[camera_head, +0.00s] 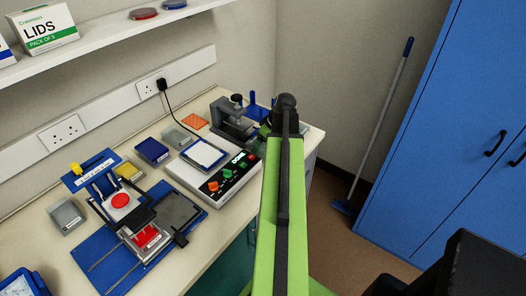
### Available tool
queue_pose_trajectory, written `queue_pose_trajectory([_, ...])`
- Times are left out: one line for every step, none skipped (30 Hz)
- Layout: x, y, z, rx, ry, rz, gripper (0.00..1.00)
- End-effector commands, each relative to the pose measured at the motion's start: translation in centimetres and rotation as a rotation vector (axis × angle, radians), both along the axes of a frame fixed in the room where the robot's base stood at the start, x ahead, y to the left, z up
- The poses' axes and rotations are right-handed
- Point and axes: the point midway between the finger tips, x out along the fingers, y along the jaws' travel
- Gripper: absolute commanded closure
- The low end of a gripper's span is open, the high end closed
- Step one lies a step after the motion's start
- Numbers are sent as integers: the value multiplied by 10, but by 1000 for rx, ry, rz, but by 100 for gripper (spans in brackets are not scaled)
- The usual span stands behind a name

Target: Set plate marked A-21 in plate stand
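Several small labelled plates stand on the bench: a dark blue one (152,151), a grey one (177,137), a yellow one (129,172) and another grey one (67,217). Their labels are too small to read, so I cannot tell which is A-21. A blue item with upright prongs (258,109) at the bench's far end may be the plate stand; my arm partly hides the area beside it. My green arm rises through the middle of the view to a dark joint. My gripper cannot be made out; it is hidden behind the arm or out of view.
A white device with knobs (231,178) and a blue-based apparatus with a red block (147,237) crowd the bench (215,231). A grey press-like device (232,120) stands farther back. A shelf (104,39) overhangs. Blue cabinet (440,140) and broom (381,120) stand right.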

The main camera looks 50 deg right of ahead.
Motion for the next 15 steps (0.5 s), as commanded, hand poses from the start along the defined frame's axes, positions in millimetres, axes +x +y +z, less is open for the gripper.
queue_pose_trajectory([0, 0, -19, 0, 0, 0, 69])
queue_pose_trajectory([0, 0, -24, 0, 0, 0, 69])
queue_pose_trajectory([0, 0, -30, 0, 0, 0, 69])
queue_pose_trajectory([0, 0, -32, 0, 0, 0, 69])
queue_pose_trajectory([0, 0, -32, 0, 0, 0, 69])
queue_pose_trajectory([0, 0, -30, 0, 0, 0, 69])
queue_pose_trajectory([0, 0, -28, 0, 0, 0, 69])
queue_pose_trajectory([-1, 0, -27, 0, 0, 0, 69])
queue_pose_trajectory([-1, 0, -27, 0, 0, 0, 69])
queue_pose_trajectory([-1, 0, -27, 0, 0, 0, 69])
queue_pose_trajectory([-1, 0, -27, 0, 0, 0, 69])
queue_pose_trajectory([-1, 0, -28, 0, 0, 0, 69])
queue_pose_trajectory([-1, 0, -29, 0, 0, -1, 69])
queue_pose_trajectory([-1, 0, -30, 0, 0, -1, 69])
queue_pose_trajectory([-1, 0, -32, 0, 0, -1, 69])
